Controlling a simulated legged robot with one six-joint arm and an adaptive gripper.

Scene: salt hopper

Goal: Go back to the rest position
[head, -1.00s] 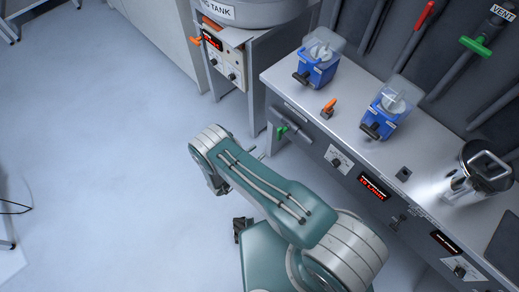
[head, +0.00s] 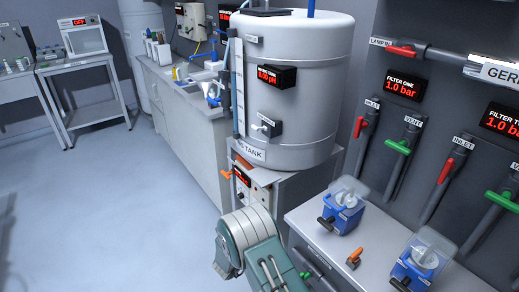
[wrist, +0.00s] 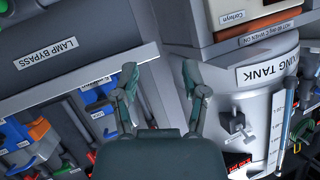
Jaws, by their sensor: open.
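My gripper (wrist: 160,78) is open in the wrist view, with its two fingers apart and nothing between them. In the head view only a green and white stretch of my arm shows at the bottom, before the bench; my gripper is hidden or out of frame there. The wrist view is turned over. It shows a white tank (wrist: 255,110) to the right of the fingers and a grey panel labelled LAMP BYPASS (wrist: 80,35) to the left.
In the head view the tank (head: 300,130) stands on a cabinet beyond my arm. Two blue filter units (head: 341,207) (head: 420,262) sit on the bench at right, below wall pipes with red and green handles (head: 398,147). Open floor (head: 110,220) lies at left.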

